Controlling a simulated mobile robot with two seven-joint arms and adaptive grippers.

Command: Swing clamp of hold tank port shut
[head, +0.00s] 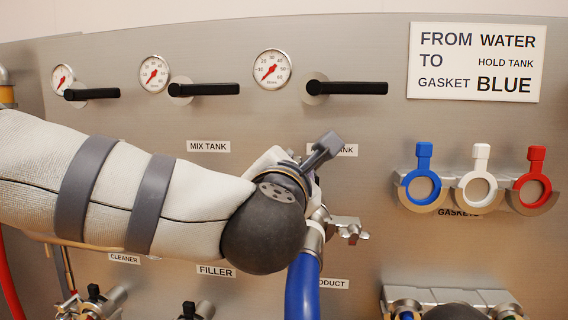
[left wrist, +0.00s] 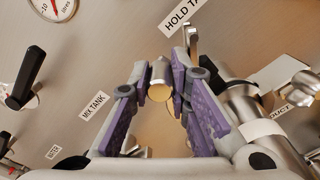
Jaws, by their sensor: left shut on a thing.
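My left gripper (head: 316,168) reaches in from the left, below the hold tank label (head: 345,150). In the left wrist view its purple-padded fingers (left wrist: 163,85) are shut on a short metal cylindrical piece (left wrist: 159,76) with a tan end face. I cannot tell for sure which part of the clamp or port this is. Just right of and below the gripper, a metal coupling with a clamp (head: 350,229) shows at the top of a blue hose (head: 303,287). The metal pipework also shows right of the fingers in the left wrist view (left wrist: 243,108). My wrist hides much of the port.
Black valve handles (head: 346,88) and round gauges (head: 272,68) line the panel above. Blue (head: 424,189), white (head: 480,190) and red (head: 534,190) gaskets hang at the right below a sign (head: 477,62). More pipe fittings (head: 100,305) stand along the bottom.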

